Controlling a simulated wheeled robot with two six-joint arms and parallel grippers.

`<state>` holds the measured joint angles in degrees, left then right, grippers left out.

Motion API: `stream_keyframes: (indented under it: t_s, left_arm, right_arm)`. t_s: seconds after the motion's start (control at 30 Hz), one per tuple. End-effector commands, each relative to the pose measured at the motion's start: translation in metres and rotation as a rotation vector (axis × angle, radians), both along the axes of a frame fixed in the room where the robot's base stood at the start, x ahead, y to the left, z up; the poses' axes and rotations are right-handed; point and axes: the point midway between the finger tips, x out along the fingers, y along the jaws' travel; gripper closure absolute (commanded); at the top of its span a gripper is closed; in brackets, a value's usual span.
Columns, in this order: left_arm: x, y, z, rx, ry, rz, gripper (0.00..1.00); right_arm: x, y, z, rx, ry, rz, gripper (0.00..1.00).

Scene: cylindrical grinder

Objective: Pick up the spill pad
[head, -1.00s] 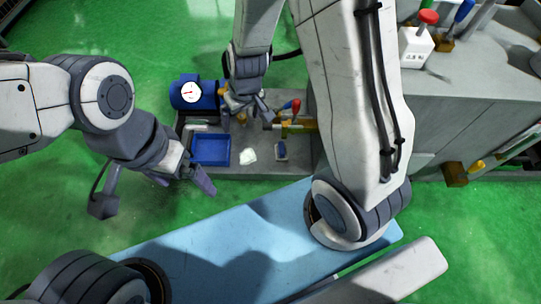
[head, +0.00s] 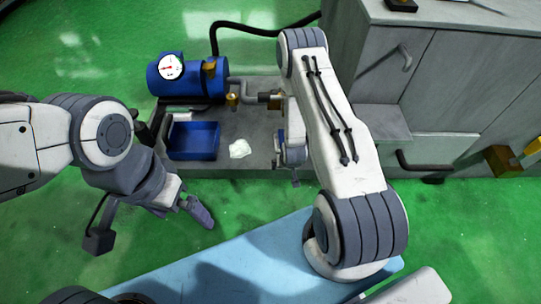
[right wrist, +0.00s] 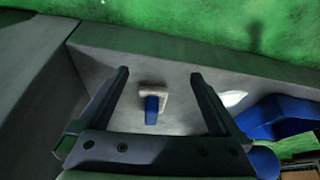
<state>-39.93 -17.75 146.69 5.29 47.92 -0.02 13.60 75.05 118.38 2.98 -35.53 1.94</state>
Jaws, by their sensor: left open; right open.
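A white, crumpled piece that looks like the spill pad (head: 240,149) lies on the grey base tray, right of a blue bin. Its edge shows at the right in the right wrist view (right wrist: 233,98). My right gripper (head: 294,170) is low over the tray, right of the pad. In the right wrist view, its open fingers (right wrist: 158,72) spread either side of a small beige block with a blue part (right wrist: 152,103), with nothing held. My left gripper (head: 180,207) is open and empty over the green floor, in front of the bin.
The blue bin (head: 194,141) stands left of the pad. A blue motor with a gauge (head: 171,67) and grey pipes (head: 255,92) stand behind. A grey cabinet (head: 440,90) stands at the right. A light blue surface (head: 235,262) lies in front.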

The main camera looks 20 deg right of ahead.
Motion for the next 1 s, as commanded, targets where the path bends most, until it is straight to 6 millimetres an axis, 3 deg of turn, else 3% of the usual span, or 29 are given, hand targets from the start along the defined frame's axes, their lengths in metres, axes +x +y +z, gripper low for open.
stream_keyframes:
  t_s: [0.03, 0.1, 0.23, 0.5, 0.77, 1.0]
  left_arm:
    - [0.000, 0.000, -0.009, -0.001, -0.001, 0.000, 0.00]
    - [0.000, 0.000, -0.012, -0.001, -0.001, 0.000, 0.00]
    - [0.000, 0.000, -0.021, -0.001, -0.001, 0.000, 0.00]
    - [0.000, 0.000, -0.047, -0.001, -0.001, 0.000, 0.00]
    - [0.000, 0.000, -0.055, -0.001, -0.001, 0.000, 0.00]
    - [0.000, 0.000, -0.078, -0.001, -0.001, 0.000, 0.00]
  right_arm:
    - [-0.002, -0.003, -0.014, -0.002, -0.002, -0.007, 0.00]
    - [-0.001, -0.005, -0.018, -0.005, -0.008, -0.012, 0.00]
    - [0.014, -0.011, -0.020, -0.008, -0.013, -0.013, 0.00]
    - [0.062, -0.028, -0.020, -0.006, -0.013, -0.015, 0.00]
    - [0.081, -0.034, -0.018, -0.004, -0.009, -0.013, 0.00]
    - [0.114, -0.042, -0.027, -0.002, -0.007, -0.010, 0.00]
